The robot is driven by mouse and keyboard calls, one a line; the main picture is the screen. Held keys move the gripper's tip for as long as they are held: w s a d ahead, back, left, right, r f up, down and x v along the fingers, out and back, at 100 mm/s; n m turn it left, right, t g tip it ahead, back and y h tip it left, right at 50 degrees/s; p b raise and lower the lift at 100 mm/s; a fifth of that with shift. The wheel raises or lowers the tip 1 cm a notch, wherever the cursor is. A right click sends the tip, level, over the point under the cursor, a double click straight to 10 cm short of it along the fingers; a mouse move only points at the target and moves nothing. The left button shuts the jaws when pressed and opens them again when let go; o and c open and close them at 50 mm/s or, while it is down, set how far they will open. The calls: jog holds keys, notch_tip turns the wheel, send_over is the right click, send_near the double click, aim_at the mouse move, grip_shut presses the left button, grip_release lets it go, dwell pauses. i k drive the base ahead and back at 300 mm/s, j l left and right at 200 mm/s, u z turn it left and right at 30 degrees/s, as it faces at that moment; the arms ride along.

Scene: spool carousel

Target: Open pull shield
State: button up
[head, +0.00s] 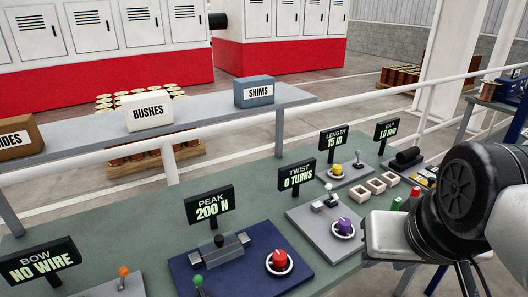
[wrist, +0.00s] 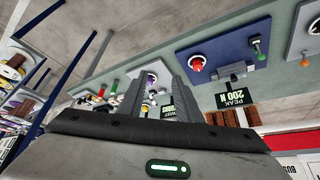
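The pull tester (head: 205,281) is a dark blue plate in the head view, with a grey clamp block (head: 218,250), a red knob (head: 279,261) and a green-tipped lever (head: 198,283). Its sign (head: 209,206) reads PEAK 200 N. I cannot make out a separate shield. The tester appears upside down at the upper right of the wrist view (wrist: 218,48). My gripper (wrist: 155,68) is open, with its two fingers apart and nothing between them. In the head view my arm is at the right, to the right of the tester, and the fingertips are hidden.
The TWIST 0 TURNS plate (head: 307,230) with a purple knob stands between tester and arm. Farther back are the LENGTH station (head: 345,172) and small square trays (head: 370,187). The BOW sign (head: 40,262) is at left. A white rail (head: 230,122) runs behind the bench.

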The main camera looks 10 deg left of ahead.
aim_at(219, 239)
jog(key=i+l+u, duration=0.1)
jog(key=u, duration=1.7)
